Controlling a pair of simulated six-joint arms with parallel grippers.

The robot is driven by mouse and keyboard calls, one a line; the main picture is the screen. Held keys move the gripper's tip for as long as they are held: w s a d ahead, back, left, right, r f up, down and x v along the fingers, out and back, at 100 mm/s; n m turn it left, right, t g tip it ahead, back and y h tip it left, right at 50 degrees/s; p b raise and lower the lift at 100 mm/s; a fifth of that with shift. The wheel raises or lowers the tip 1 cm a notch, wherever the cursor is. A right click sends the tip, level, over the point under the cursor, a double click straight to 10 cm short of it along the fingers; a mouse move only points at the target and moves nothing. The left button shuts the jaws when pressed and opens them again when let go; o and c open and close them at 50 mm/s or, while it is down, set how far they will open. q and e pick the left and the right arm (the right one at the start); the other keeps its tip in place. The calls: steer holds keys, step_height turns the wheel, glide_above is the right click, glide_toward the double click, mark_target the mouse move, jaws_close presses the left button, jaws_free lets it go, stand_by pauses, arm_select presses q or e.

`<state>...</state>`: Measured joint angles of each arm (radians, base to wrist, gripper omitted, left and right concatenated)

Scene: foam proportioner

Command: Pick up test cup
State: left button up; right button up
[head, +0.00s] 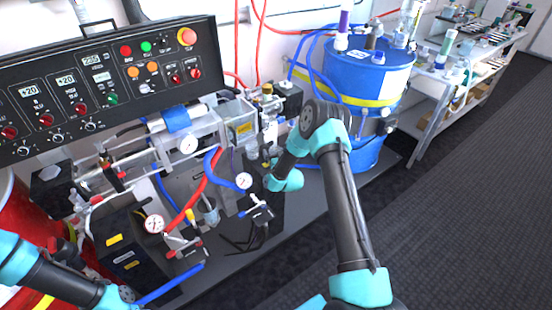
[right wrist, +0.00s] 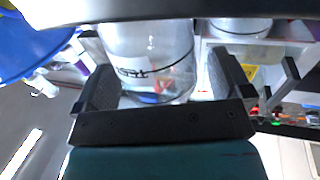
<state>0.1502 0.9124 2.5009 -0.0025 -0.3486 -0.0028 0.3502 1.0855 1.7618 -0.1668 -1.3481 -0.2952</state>
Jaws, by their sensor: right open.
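The test cup (right wrist: 150,52) is a clear vessel with a dark ring and a white label, seen upside down in the right wrist view. My right gripper (right wrist: 165,72) is open, with one dark finger on each side of the cup. I cannot tell whether either finger touches it. In the head view my right arm folds down beside the machine, and its own links largely hide the gripper; I cannot make out the cup there.
A second clear vessel (right wrist: 240,28) stands close beside the cup. Hoses and gauges (head: 188,145) crowd the bench. The grey floor (head: 465,190) at right is clear.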

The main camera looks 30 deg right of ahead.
steer(key=shift+w, duration=0.25)
steer(key=shift+c, duration=0.5)
steer(key=c, duration=1)
steer(key=shift+o, duration=0.2)
steer(key=shift+r, duration=0.15)
steer(key=shift+r, duration=0.25)
steer(key=r, duration=0.3)
steer(key=shift+s+a, duration=0.15)
steer(key=shift+s, duration=0.15)
steer(key=s+a+r, duration=0.1)
steer(key=s+a, duration=0.7)
steer(key=s, duration=0.5)
